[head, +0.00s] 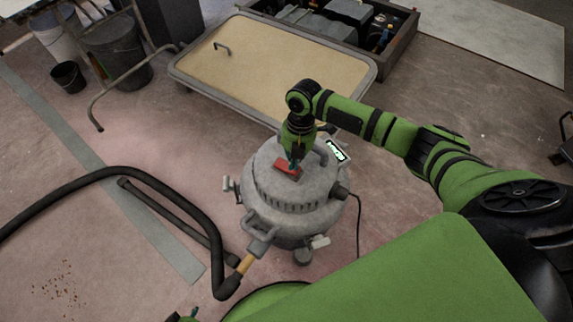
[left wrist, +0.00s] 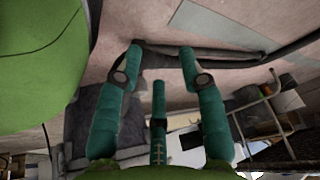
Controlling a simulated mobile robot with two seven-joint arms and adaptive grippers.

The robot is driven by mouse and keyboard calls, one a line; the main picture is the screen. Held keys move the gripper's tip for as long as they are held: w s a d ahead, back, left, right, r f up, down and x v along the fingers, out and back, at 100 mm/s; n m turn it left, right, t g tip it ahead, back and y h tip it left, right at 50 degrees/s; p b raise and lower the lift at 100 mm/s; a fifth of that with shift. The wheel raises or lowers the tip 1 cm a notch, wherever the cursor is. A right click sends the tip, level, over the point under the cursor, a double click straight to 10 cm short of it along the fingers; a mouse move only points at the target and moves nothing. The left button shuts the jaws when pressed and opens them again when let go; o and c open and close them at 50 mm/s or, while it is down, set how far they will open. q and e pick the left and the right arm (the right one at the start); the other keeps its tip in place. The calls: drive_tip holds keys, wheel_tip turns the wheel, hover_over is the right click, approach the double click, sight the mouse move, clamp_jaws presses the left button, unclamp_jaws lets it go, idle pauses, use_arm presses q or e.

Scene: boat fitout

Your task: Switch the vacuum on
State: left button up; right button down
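The vacuum (head: 268,205) is a grey round canister on the floor in the middle of the head view. A red switch (head: 284,174) sits on its top. My right gripper (head: 295,162) points down at the red switch, with its teal fingertips at or just above it. I cannot tell whether they touch, or whether the fingers are open or shut. The switch's position is too small to read. My left gripper (left wrist: 162,58) has its teal fingers spread and empty in the left wrist view; only a bit of it shows at the bottom of the head view.
A black hose (head: 150,177) runs from the vacuum to the left, beside a dark tube on the floor. A flatbed cart (head: 285,60) with a handle stands behind the vacuum. Buckets (head: 115,50) stand at the back left. A dark cable (head: 359,225) hangs right of the vacuum.

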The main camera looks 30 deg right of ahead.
use_arm(q)
drive_tip(key=shift+f+b, duration=0.3)
use_arm(e)
drive_tip(key=shift+f, duration=0.55)
drive_tip(key=shift+r, duration=0.15)
wheel_tip(320, 180, up, 2)
drive_tip(key=p, duration=0.2)
drive_tip(key=shift+r+p, duration=0.2)
drive_tip(key=shift+p, duration=0.2)
drive_tip(key=shift+r+p, duration=1.05)
drive_tip(key=shift+p, duration=0.1)
use_arm(q)
drive_tip(key=s+a+r+g+p, duration=0.1)
drive_tip(key=s+r+g+p, duration=0.1)
drive_tip(key=s, duration=0.9)
drive_tip(key=shift+r, duration=0.3)
use_arm(e)
drive_tip(key=shift+r, duration=1.15)
use_arm(q)
drive_tip(key=shift+a, duration=0.1)
